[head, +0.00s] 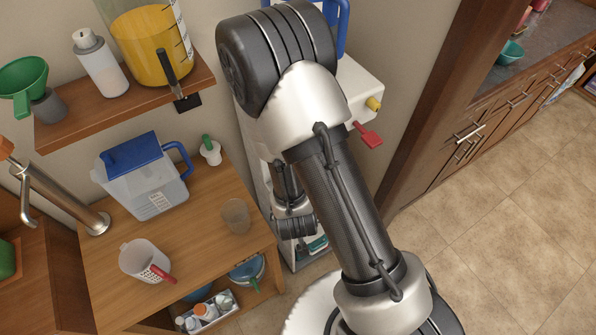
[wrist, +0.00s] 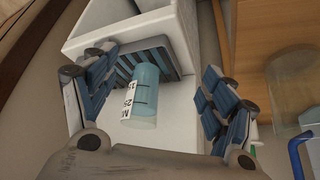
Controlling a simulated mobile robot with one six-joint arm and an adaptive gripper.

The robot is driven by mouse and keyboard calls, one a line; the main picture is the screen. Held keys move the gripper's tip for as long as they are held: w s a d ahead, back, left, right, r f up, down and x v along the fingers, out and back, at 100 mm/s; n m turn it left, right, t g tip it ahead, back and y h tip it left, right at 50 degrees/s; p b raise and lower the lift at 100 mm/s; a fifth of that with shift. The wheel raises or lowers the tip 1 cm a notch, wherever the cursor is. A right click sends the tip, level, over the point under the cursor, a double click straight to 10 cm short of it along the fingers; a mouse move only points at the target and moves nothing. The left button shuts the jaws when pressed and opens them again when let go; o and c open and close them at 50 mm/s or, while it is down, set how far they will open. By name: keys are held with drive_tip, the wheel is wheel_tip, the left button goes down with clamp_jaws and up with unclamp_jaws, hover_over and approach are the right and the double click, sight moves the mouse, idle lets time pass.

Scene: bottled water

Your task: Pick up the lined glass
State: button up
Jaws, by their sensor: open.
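The lined glass (wrist: 146,95) is a pale blue see-through cylinder with dark lines and a white printed strip. In the wrist view it is tilted in the picture, inside a white recess in front of a dark slatted grille. My gripper (wrist: 157,72) is open, with one blue-padded finger on each side of the glass. Clear gaps show between the glass and both fingers. In the head view my gripper (head: 294,226) is at the white dispenser (head: 357,90), low on its front. My arm hides much of that area, and I cannot clearly make out the lined glass there.
A wooden table (head: 205,250) at left holds a clear tumbler (head: 236,215), a blue-lidded pitcher (head: 145,180) and a measuring cup (head: 146,260). White recess walls (wrist: 190,30) stand close around my fingers. Open floor (head: 500,240) lies at right.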

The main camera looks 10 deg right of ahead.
drive_tip(key=w+d+f+b, duration=0.1)
drive_tip(key=w+f, duration=0.1)
drive_tip(key=w, duration=0.2)
drive_tip(key=w+d+f+b, duration=0.1)
drive_tip(key=w+d+f, duration=0.1)
drive_tip(key=w, duration=0.3)
drive_tip(key=w+d+f+b, duration=0.1)
drive_tip(key=w+f, duration=0.1)
drive_tip(key=w, duration=0.2)
drive_tip(key=shift+w+d, duration=0.15)
drive_tip(key=shift+d, duration=0.15)
drive_tip(key=shift+r, duration=0.1)
drive_tip(key=c, duration=1.5)
